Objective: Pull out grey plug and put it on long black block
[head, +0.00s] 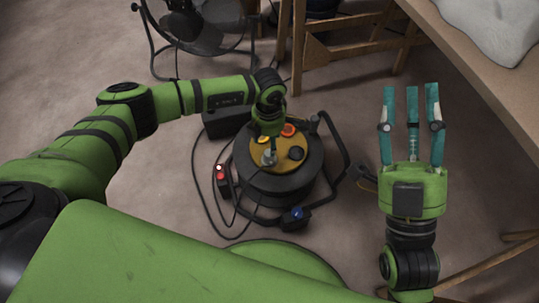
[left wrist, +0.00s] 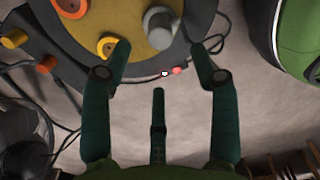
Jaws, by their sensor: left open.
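The grey plug (head: 268,157) sits upright in the yellow top of a black cable reel (head: 283,186); it also shows in the left wrist view (left wrist: 160,26). My left gripper (head: 267,138) is above the reel, close to the plug. In the left wrist view its fingers (left wrist: 158,60) are spread and empty, with the plug just beyond their tips. A long black block (head: 226,121) lies beside the reel at the far left; the left wrist view shows it (left wrist: 78,75) with yellow and orange pieces. My right gripper (head: 411,112) is open and empty, right of the reel.
A small black box with a red light (head: 222,181) lies left of the reel among loose cables. A fan (head: 200,25) and wooden chair (head: 345,45) stand behind. A table (head: 480,75) is at the right.

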